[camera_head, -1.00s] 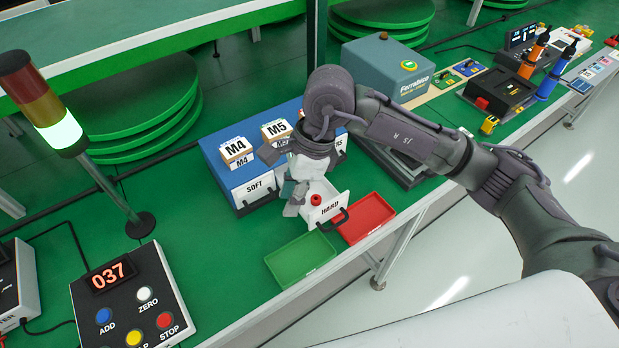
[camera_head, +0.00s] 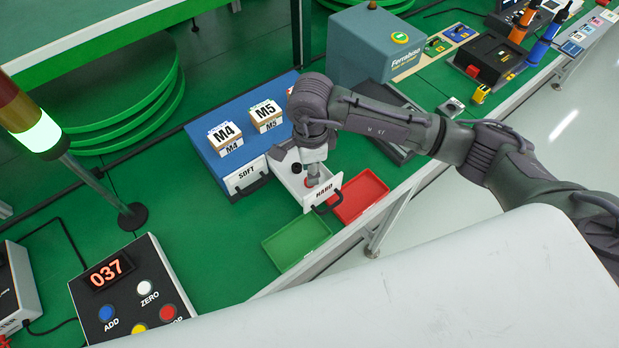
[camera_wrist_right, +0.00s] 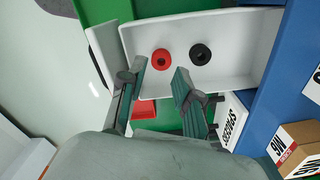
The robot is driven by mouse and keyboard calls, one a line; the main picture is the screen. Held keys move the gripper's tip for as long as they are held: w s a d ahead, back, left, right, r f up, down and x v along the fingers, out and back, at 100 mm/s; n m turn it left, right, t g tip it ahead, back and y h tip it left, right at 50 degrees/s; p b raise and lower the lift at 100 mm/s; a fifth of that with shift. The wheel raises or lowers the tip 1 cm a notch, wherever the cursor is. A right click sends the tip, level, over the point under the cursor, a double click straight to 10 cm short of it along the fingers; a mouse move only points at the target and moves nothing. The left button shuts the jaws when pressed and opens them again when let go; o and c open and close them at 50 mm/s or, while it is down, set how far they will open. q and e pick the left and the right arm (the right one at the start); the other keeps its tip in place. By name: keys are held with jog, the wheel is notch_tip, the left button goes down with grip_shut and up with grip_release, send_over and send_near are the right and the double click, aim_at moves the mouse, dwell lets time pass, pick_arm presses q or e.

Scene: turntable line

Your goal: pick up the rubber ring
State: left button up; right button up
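The drawer labelled HARD (camera_head: 321,195) is pulled out of the blue cabinet. In the right wrist view, its white tray (camera_wrist_right: 229,62) holds a red ring (camera_wrist_right: 154,59) and a black ring (camera_wrist_right: 193,55) lying flat side by side; I cannot tell which is rubber. In the head view, the black ring (camera_head: 296,168) shows near the drawer's left side, and the red ring is mostly covered by my gripper. My right gripper (camera_head: 312,179) points down over the drawer. In the wrist view, its fingers (camera_wrist_right: 161,80) are apart and empty, tips close to the red ring. My left gripper is not in view.
A green tray (camera_head: 297,240) and red tray (camera_head: 358,195) lie in front. A button console (camera_head: 130,290) stands left.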

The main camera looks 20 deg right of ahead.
notch_tip(320, 180, down, 3)
jog(key=shift+f+p, duration=0.2)
jog(key=shift+p, duration=0.2)
jog(key=shift+f, duration=0.1)
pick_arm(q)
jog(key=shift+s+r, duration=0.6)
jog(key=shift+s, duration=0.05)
pick_arm(e)
jog(key=shift+w, duration=0.1)
jog(key=c, duration=0.4)
